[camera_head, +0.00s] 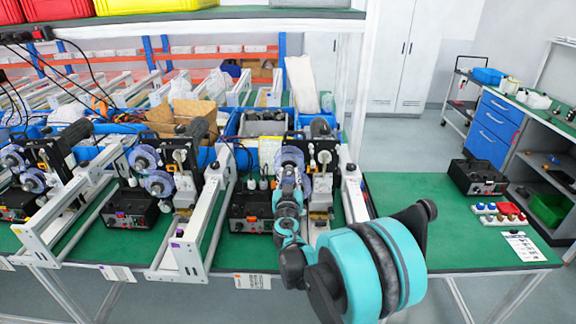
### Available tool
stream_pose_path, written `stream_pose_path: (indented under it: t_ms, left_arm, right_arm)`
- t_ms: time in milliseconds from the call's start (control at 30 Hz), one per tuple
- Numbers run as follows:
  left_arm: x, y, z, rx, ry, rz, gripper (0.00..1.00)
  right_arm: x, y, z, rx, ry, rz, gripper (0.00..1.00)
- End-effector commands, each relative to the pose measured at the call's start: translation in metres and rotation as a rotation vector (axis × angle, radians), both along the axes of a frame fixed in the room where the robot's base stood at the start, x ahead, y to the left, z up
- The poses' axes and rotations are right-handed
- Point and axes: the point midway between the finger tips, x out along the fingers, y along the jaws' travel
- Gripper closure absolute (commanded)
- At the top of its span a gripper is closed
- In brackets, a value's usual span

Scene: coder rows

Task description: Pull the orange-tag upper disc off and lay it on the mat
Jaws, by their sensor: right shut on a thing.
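The rightmost coder unit stands at the middle of the bench, with a label card bearing an orange patch (252,282) on the bench edge before it. Its pale violet upper disc (290,156) shows just beyond my right gripper (290,174). The gripper is shut on this disc at the front of the unit; its fingertips are small and partly hidden by the gripper body. The disc still appears at the unit's upper position; I cannot tell whether it is off its shaft. The lower disc is mostly hidden. The green mat (410,195) covers the bench top. My left gripper is out of view.
Two similar coder units with violet discs (143,158) stand to the left, between white rails (200,225). A black box (477,177), coloured knobs (500,210) and a printed card (524,247) lie at right. The mat between rail and box is clear.

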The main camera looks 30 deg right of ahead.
Motion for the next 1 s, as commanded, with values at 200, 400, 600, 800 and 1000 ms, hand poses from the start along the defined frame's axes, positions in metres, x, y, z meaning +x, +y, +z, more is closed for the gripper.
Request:
stream_pose_path:
  t_ms: [200, 400, 600, 800, 1000]
  left_arm:
    - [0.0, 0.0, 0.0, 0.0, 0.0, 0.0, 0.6]
    - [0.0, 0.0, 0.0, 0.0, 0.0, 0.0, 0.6]
    - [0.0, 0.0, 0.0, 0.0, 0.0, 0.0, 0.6]
    - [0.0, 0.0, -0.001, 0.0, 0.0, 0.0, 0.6]
    - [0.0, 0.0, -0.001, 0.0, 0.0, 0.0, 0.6]
  right_arm:
    - [-0.007, 0.004, 0.0, 0.0, 0.0, 0.0, 1.0]
    - [-0.013, 0.009, 0.0, 0.0, 0.0, 0.001, 1.0]
    - [-0.019, 0.013, 0.0, 0.0, 0.0, 0.002, 1.0]
    - [-0.026, 0.016, 0.0, 0.0, 0.0, 0.002, 1.0]
    - [-0.031, 0.019, 0.0, 0.0, 0.0, 0.001, 1.0]
